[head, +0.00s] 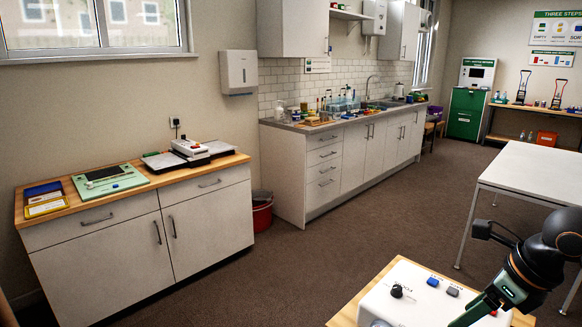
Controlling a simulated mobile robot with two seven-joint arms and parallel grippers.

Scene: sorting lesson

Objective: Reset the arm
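My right arm (538,262), black with an orange ring and a green section, comes in at the lower right in the head view. Its green section (486,304) slants down and left over a white-topped box (415,290) and runs out of the bottom edge. The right gripper's fingertips are out of the picture. My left arm and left gripper do not show.
The box has a black knob (397,291), a blue block (433,282) and a grey block (453,291). It stands on a wooden top (375,288). A white table (530,165) is behind my arm. A cabinet (140,235) stands left. Brown floor (330,240) between is clear.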

